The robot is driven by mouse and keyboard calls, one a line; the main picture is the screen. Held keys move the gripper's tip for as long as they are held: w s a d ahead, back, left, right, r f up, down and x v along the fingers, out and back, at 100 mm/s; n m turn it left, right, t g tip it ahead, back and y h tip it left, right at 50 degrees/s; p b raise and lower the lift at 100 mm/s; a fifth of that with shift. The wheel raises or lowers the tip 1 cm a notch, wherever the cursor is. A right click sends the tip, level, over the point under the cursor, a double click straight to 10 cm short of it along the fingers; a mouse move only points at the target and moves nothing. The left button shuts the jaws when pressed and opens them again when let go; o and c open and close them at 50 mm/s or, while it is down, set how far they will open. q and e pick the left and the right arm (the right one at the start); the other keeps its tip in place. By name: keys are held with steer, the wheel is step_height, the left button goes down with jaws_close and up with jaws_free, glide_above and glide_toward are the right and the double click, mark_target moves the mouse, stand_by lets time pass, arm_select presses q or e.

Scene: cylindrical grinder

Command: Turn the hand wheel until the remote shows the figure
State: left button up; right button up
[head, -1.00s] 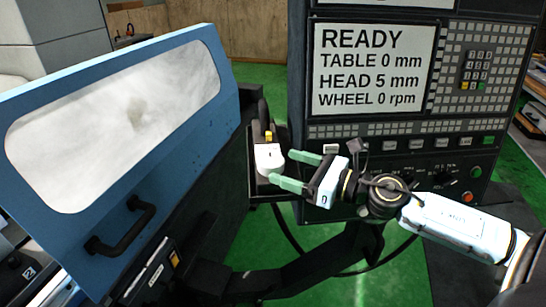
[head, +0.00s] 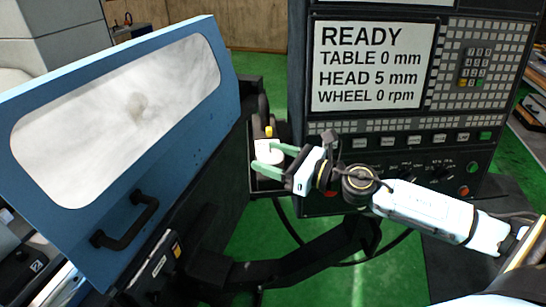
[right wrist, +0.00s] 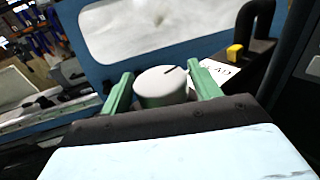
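The hand wheel is a pale round knob with a dark mark on its top. It shows in the right wrist view (right wrist: 161,88) and as a small white disc in the head view (head: 267,146). The remote's white label (right wrist: 216,73) beside it carries a figure that looks like 40 or 49, partly hidden by a finger. My right gripper (head: 268,158) is open, its green fingers on either side of the knob. The right wrist view also shows the fingers (right wrist: 162,87); whether they touch the knob I cannot tell. My left gripper is out of view.
The control panel's screen (head: 372,66) reads READY, TABLE 0 mm, HEAD 5 mm, WHEEL 0 rpm. The blue machine door (head: 190,140) with its black handle (head: 126,222) stands close on the left. A yellow button (right wrist: 235,52) is beyond the label.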

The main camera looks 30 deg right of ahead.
steer(key=c, duration=0.6)
steer(key=shift+c, duration=0.2)
steer(key=shift+m+t+h, duration=0.3)
steer(key=shift+m+h, duration=0.1)
steer(key=shift+h, duration=0.2)
steer(key=shift+a+m+t+h, duration=0.1)
steer(key=shift+m+t+h, duration=0.4)
steer(key=shift+m+h, duration=0.85)
steer(key=m+h, duration=0.2)
steer(key=h, duration=0.1)
steer(key=m+h, duration=0.1)
steer(key=h, duration=0.2)
steer(key=shift+a+m+t+h, duration=0.15)
steer(key=shift+m+t+h, duration=0.15)
steer(key=shift+m+h, duration=0.05)
steer(key=m+g+h, duration=0.1)
steer(key=m+h, duration=0.1)
steer(key=h, duration=0.2)
steer(key=m+g+h, duration=0.2)
steer(key=m+h, duration=0.1)
steer(key=h, duration=0.1)
steer(key=shift+a, duration=0.1)
steer(key=m+g+h, duration=0.5)
steer(key=g, duration=0.1)
steer(key=shift+w+m+h, duration=0.1)
steer(key=shift+m+h, duration=0.2)
steer(key=shift+h, duration=0.1)
steer(key=o, duration=1)
steer(key=shift+c, duration=0.2)
